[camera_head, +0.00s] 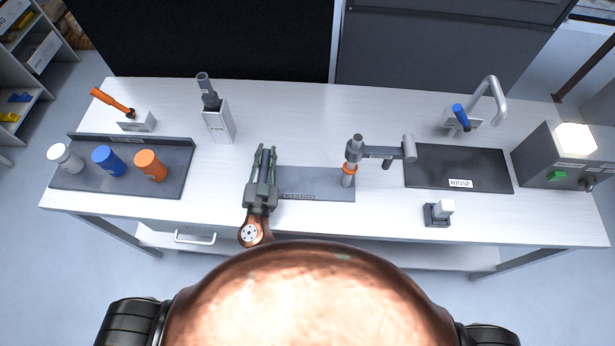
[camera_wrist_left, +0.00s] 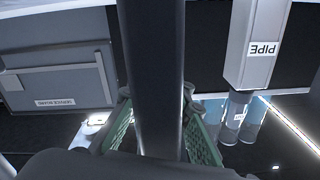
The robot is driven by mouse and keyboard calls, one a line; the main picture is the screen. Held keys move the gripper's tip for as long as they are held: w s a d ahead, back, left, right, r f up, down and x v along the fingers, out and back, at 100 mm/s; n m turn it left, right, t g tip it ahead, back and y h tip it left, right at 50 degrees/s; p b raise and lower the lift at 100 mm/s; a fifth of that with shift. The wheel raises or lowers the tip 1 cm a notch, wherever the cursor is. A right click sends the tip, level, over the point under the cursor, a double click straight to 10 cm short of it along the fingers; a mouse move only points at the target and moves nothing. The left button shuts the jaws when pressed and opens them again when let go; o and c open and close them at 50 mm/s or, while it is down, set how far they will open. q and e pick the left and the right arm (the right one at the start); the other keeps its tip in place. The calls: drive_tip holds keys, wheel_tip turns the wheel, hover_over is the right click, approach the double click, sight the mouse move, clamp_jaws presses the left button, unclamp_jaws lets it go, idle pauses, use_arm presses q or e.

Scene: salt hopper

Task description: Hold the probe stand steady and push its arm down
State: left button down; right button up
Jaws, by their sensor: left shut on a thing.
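The probe stand has a dark base plate (camera_head: 318,185) marked STAND, flat on the bench. At its right end rises a grey post with an orange collar (camera_head: 349,170). The stand's grey arm (camera_head: 382,153) reaches level to the right from the post top, ending in a pale cylinder. My left gripper (camera_head: 265,160) is at the base's left end. My right gripper is not in view.
Left of my gripper are a holder (camera_head: 220,125) marked PIPE and a tray (camera_head: 180,185) with three capped bottles. Right of the stand are a dark RINSE mat (camera_head: 455,160), a small block (camera_head: 437,214), a tap (camera_head: 497,95) and a grey machine (camera_head: 545,150).

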use_arm(q)
drive_tip(key=shift+s+f, duration=0.1)
drive_tip(key=shift+f, duration=0.55)
drive_tip(key=c, duration=1.7)
unclamp_jaws()
drive_tip(key=shift+s, duration=0.1)
drive_tip(key=shift+s+f, duration=0.1)
drive_tip(key=shift+s, duration=0.25)
drive_tip(key=s, duration=0.7)
drive_tip(key=s+r, duration=0.1)
drive_tip(key=s, duration=0.3)
drive_tip(key=shift+d, duration=0.15)
